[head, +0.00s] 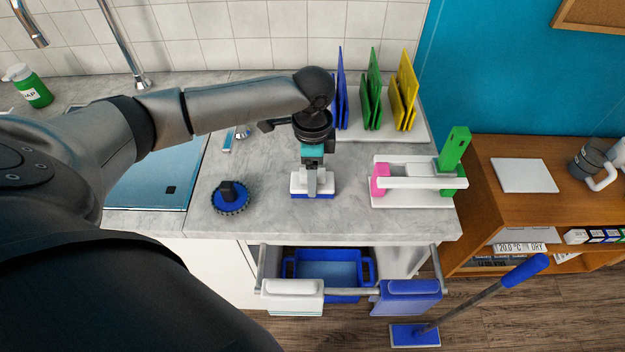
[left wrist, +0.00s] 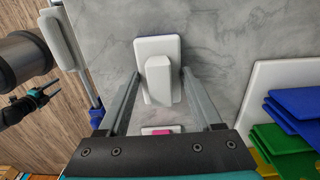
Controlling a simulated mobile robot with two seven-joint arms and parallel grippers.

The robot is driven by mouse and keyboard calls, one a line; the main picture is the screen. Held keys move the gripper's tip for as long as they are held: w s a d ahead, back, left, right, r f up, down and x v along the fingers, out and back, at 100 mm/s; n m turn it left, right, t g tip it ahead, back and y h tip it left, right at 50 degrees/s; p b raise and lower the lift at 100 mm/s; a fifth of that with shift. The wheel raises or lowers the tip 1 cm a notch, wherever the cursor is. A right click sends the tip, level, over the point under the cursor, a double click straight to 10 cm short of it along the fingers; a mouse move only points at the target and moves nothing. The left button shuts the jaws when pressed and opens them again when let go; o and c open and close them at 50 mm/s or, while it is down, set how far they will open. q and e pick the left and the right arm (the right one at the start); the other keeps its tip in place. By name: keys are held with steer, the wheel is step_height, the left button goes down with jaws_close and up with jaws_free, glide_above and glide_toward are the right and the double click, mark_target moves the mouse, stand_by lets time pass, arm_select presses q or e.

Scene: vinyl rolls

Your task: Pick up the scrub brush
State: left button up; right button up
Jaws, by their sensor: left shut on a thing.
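The scrub brush (head: 298,185), a white block with a raised grip over a blue base, is on the grey counter near its front edge. In the left wrist view its white top and grip (left wrist: 158,72) show between my fingers. My left gripper (head: 312,182) points down over it and is shut on its grip. I cannot tell whether the brush is still touching the counter. What seems to be my right gripper (left wrist: 36,97) shows small at the left of the left wrist view, far from the brush; its jaws are unclear.
A round blue-and-black brush (head: 231,198) lies to the left. Blue, green and yellow boards (head: 374,100) stand in a rack behind. A white rack with pink and green parts (head: 415,200) stands to the right. An open drawer with a blue bin (head: 290,268) juts out below.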

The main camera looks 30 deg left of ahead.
arm_select(q)
step_height(320, 180, up, 20)
steer(key=p, duration=0.3)
steer(key=shift+p, duration=0.35)
steer(key=shift+f, duration=0.1)
